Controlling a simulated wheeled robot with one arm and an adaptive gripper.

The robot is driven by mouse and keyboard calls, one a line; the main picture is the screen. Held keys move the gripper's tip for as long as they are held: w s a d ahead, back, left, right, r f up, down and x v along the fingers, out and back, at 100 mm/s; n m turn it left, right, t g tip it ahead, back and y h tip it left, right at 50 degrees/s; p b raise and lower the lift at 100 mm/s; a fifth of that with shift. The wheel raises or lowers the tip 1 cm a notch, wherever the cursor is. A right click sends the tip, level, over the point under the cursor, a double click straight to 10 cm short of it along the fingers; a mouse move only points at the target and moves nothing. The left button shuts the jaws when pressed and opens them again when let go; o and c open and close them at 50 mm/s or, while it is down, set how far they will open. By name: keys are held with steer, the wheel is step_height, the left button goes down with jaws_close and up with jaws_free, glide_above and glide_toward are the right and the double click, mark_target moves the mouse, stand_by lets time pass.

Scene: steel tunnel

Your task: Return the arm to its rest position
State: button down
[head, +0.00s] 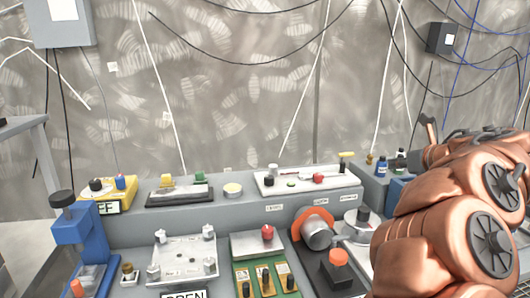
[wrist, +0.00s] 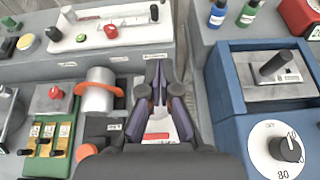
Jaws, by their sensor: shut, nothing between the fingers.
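My copper-coloured arm (head: 450,215) fills the right side of the head view, bent over the right end of the console. My gripper (wrist: 157,72) shows in the wrist view with its dark fingers meeting at the tips. It is shut and holds nothing. Its fingertips appear over the grey console, right of a metal cylinder with an orange collar (wrist: 98,92) and left of a blue-framed box (wrist: 268,75). In the head view the arm hides part of the console's right end, and I cannot clearly make out the fingers there.
The grey console (head: 140,230) carries several panels, including a white panel with a red knob (head: 300,181) and a blue device (head: 80,240) at left. Small bottles (wrist: 217,14) stand at the back right. A dial (wrist: 289,147) is right of my gripper. Cables hang along the metal wall.

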steer(key=s+d+r+m+t+h, duration=0.1)
steer(key=d+r+m+t+h, duration=0.1)
steer(key=d+r+m+h, duration=0.3)
steer(key=s+d+r+m+t+h, duration=0.2)
steer(key=r+m+t+h, duration=0.1)
steer(key=r+m, duration=0.45)
steer(key=s+d+f+m+g+h, duration=0.45)
steer(key=s+m, duration=0.35)
steer(key=m, duration=0.4)
steer(key=s+a+f+m+g+y, duration=0.1)
steer(key=s+f+m+g, duration=0.25)
steer(key=f, duration=0.45)
steer(key=s+a+f+m+g+y, duration=0.1)
steer(key=s+f+m+g, duration=0.1)
steer(key=s+f+m, duration=0.45)
steer(key=s+a+f+m+g+y, duration=0.3)
steer(key=s+a+f+g+y, duration=0.25)
steer(key=s+a+f, duration=0.85)
steer(key=s+a+f+g+y, duration=0.2)
steer(key=s+a+f+g, duration=0.3)
steer(key=s+a, duration=0.5)
step_height(320, 180, up, 17)
steer(key=w+t+p, duration=0.1)
steer(key=p, duration=1.5)
steer(key=shift+a, duration=0.2)
steer(key=shift+m, duration=0.25)
